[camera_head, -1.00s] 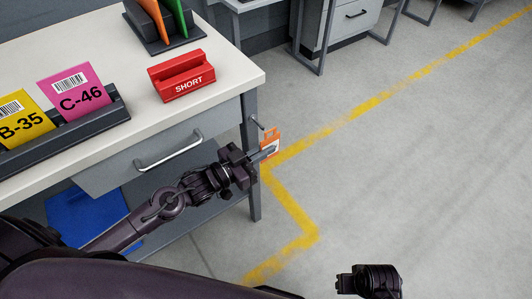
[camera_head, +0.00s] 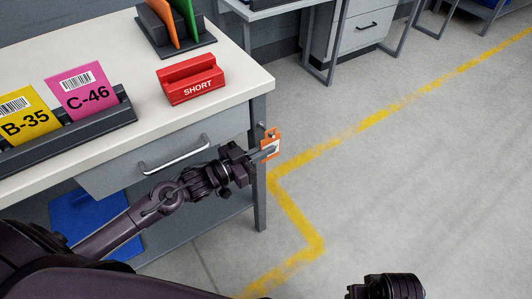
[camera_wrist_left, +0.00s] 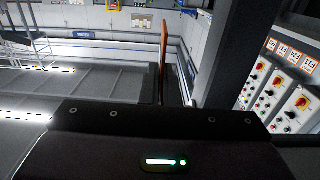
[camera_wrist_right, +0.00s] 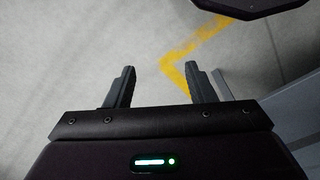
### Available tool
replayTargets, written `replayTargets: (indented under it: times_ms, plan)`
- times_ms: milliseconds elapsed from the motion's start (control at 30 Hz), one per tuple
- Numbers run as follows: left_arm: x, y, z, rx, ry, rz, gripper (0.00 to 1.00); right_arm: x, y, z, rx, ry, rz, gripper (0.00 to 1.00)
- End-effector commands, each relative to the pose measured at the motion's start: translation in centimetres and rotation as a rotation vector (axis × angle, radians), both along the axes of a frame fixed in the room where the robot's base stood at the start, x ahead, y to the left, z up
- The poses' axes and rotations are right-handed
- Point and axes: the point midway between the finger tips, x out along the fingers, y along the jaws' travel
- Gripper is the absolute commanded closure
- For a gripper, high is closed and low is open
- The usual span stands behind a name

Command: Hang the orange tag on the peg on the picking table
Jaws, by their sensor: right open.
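The orange tag (camera_head: 270,146), with a white label, is upright at the picking table's (camera_head: 135,85) right front corner. My left gripper (camera_head: 262,153) is shut on its lower part. The peg (camera_head: 262,126) sticks out by the table leg, right behind the tag's top edge. I cannot tell whether the peg passes through the tag's hole. My right gripper (camera_wrist_right: 160,86) is open and empty above the floor, away from the table.
On the table stand a red SHORT block (camera_head: 191,80), a dark rack (camera_head: 75,132) with yellow and pink cards, and a dark holder (camera_head: 172,35) with orange and green boards. A drawer with a handle (camera_head: 176,155) faces my left arm. The floor to the right is clear.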

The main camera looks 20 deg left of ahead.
Motion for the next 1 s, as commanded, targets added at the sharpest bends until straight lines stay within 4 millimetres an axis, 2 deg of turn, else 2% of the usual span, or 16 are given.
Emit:
replayTargets:
  times_ms: [200, 467, 733, 1000]
  plan:
    - [0.6, 0.7, 0.1, -0.001, -0.007, 0.001, 1.0, -0.6, 0.0, 1.3, -0.001, 0.008, 0.005, 0.5]
    - [1.1, 1.3, -0.5, -0.002, -0.005, 0.002, 1.0, -0.3, 0.1, 1.8, 0.003, -0.006, 0.007, 0.5]
    - [1.2, 1.5, -0.8, -0.002, -0.004, 0.0, 1.0, -0.5, 0.1, 0.9, 0.0, 0.006, 0.005, 0.5]
    - [1.2, 1.5, -0.8, -0.001, -0.003, 0.0, 1.0, -0.3, 0.1, 0.9, 0.0, 0.003, 0.004, 0.5]
